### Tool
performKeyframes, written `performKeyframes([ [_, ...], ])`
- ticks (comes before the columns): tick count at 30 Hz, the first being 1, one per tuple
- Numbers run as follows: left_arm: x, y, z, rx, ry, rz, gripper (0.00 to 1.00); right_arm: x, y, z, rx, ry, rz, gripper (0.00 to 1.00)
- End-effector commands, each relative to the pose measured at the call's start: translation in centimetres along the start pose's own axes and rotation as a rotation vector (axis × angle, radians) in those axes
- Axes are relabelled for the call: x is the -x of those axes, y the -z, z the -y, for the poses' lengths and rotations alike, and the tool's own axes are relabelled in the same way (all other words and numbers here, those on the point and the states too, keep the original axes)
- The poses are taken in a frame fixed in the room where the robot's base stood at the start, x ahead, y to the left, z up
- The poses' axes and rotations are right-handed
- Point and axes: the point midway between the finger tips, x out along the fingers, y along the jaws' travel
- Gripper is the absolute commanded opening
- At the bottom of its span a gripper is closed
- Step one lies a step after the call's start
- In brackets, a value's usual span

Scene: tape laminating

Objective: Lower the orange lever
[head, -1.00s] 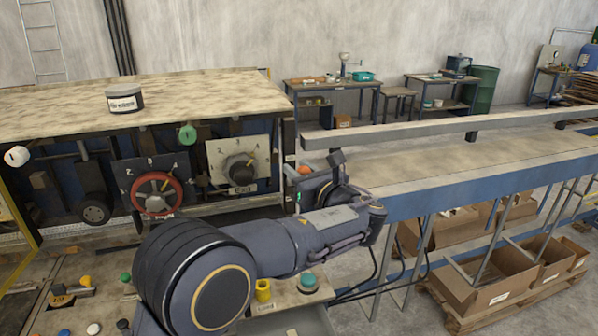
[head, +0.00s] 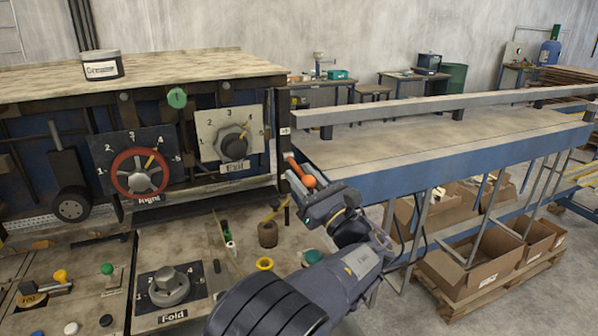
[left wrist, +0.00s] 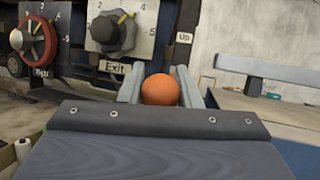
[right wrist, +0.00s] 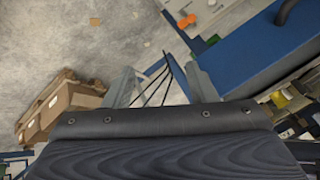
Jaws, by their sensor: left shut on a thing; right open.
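The orange lever's round knob (head: 309,182) is at the right end of the machine front, on a short arm that slants down to the right. My left gripper (head: 303,190) is at the knob. In the left wrist view the orange knob (left wrist: 161,90) sits between the two fingers (left wrist: 160,88), which are shut on it. An "Up" label (left wrist: 184,38) is on the post above and to the right of the knob. My right gripper (right wrist: 160,85) is open and empty, above the floor in the right wrist view. It is not visible in the head view.
Left of the lever are the "Exit" dial (head: 233,143), the red "Right" wheel (head: 140,173) and the "Fold" dial (head: 170,287). A yellow ring-topped part (head: 264,264) stands near my left arm. The long conveyor table (head: 450,150) extends to the right.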

Motion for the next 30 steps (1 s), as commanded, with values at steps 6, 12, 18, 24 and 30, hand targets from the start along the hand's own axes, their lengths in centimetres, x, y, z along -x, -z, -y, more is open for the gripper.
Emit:
performKeyframes([
  [6,0.6,1.5,-0.1,-0.005,0.000,-0.009,0.00,-0.4,-0.2,-0.2,0.000,0.000,0.000,0.51],
  [12,0.7,2.0,-0.1,-0.007,0.000,-0.009,0.00,-0.5,-0.2,-0.2,0.000,0.000,0.000,0.51],
  [18,0.7,2.2,-0.1,-0.008,0.000,-0.011,0.00,-0.5,-0.3,-0.2,0.000,0.000,0.000,0.51],
  [24,0.7,2.2,-0.1,-0.008,0.001,-0.012,0.00,-0.5,-0.3,-0.2,0.000,0.000,0.000,0.51],
  [30,0.7,2.2,-0.1,-0.007,0.000,-0.011,0.46,-0.5,-0.3,-0.2,0.000,0.000,0.000,0.51],
])
